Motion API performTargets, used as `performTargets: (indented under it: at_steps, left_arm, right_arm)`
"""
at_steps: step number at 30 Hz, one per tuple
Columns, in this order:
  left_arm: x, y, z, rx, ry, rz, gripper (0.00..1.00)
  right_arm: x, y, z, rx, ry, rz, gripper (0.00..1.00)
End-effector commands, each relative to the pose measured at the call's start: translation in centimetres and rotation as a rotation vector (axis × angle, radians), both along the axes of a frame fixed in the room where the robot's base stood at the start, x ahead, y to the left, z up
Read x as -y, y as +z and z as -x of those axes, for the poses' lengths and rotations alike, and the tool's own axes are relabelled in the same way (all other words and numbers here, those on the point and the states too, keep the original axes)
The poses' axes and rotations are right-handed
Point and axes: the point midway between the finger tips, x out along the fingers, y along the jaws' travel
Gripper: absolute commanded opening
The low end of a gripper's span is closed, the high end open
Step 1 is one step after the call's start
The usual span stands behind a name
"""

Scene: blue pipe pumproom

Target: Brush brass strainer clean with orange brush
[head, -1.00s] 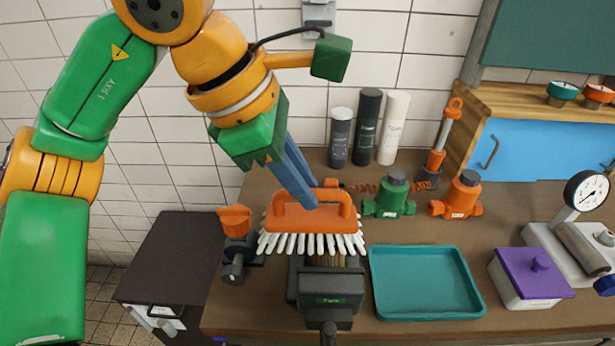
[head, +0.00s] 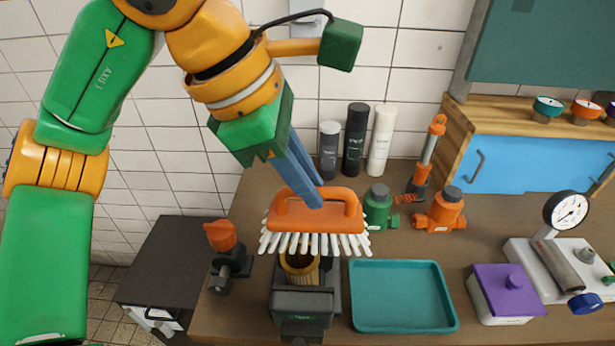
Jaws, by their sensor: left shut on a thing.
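My left gripper (head: 308,190) has its blue fingers shut on the handle of the orange brush (head: 318,217). The brush is level, with its white bristles pointing down. The brass strainer (head: 300,268) stands upright in a dark vise (head: 304,303), its open top showing. In the picture the brush is just above and behind the strainer, overlapping its upper rim; whether the bristles touch it I cannot tell. My right gripper is out of view.
A teal tray (head: 402,328) lies right of the vise, and a purple-lidded box (head: 507,294) beyond it. A green valve (head: 378,206) and an orange valve (head: 441,210) stand behind. An orange-topped fitting (head: 222,238) stands left.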

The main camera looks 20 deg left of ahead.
Motion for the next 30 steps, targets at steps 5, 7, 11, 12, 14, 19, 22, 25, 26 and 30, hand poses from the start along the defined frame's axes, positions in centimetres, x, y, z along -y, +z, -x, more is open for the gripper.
performTargets:
  at_steps: [5,7,11,12,14,19,22,25,26,30]
  left_arm:
    - [0.1,2.1,0.2,0.001,-0.005,0.001,0.00]
    - [0.1,2.5,0.3,0.001,-0.007,0.001,0.00]
    - [0.1,2.6,0.3,0.001,-0.009,0.001,0.00]
    - [0.1,2.6,0.3,0.001,-0.009,0.001,0.00]
    - [0.1,2.5,0.3,0.001,-0.009,0.001,0.00]
    - [0.1,2.5,0.3,0.001,-0.008,0.001,0.00]
    - [0.1,2.5,0.3,0.001,-0.008,0.001,0.00]
    - [0.1,2.5,0.3,0.001,-0.008,0.001,0.00]
    - [0.1,2.5,0.3,0.001,-0.008,0.001,0.00]
    - [0.1,2.5,0.3,0.001,-0.008,0.001,0.00]
  right_arm:
    - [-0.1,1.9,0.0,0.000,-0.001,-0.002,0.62]
    - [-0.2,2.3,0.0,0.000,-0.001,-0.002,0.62]
    - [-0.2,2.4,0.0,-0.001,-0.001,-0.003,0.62]
    - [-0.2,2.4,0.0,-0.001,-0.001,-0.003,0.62]
    - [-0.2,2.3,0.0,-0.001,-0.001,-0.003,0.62]
    - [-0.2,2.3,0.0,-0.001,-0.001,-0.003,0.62]
    - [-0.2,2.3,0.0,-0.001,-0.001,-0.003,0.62]
    - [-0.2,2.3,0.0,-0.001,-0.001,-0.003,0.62]
    - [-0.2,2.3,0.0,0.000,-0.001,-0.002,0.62]
    - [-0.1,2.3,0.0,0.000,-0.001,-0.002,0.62]
